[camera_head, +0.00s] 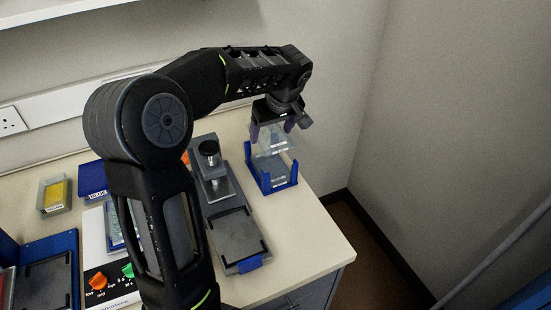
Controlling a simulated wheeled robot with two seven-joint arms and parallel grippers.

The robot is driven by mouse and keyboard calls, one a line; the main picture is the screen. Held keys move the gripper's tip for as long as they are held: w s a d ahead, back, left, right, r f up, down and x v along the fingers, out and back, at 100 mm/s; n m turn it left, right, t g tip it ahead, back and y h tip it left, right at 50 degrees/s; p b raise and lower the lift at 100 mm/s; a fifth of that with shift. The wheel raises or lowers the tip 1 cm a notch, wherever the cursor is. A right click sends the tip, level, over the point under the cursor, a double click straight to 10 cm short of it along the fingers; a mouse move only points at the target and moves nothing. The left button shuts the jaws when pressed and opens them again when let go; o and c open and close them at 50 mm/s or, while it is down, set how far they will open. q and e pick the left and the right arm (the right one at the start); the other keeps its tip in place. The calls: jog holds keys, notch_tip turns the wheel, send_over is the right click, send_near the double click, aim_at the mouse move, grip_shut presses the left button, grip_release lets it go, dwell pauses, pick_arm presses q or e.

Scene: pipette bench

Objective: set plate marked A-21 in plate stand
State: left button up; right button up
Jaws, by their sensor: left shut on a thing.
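My left gripper (273,130) points down at the back right of the bench and is shut on a clear plate (274,143). The plate is over a blue plate stand (272,186) with upright corner posts. Another clear, box-like shape shows between the posts below the plate; I cannot tell whether the two touch. The marking on the held plate is too small to read. My right gripper is not in view.
The bench's right edge is close to the stand.

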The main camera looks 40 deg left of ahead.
pick_arm(q)
jog(key=b, duration=0.3)
send_over(270, 164)
jog(key=d, duration=0.1)
jog(key=f, duration=0.4)
jog(key=shift+s+d+f, duration=0.2)
jog(key=shift+s+f, duration=0.05)
jog(key=shift+s, duration=0.15)
jog(key=shift+f, duration=0.35)
notch_tip(270, 164, down, 5)
jog(key=shift+r+b, duration=0.1)
jog(key=shift+b, duration=0.9)
jog(key=shift+f+b, duration=0.3)
jog(key=shift+b, duration=0.05)
jog(key=o, duration=1.3)
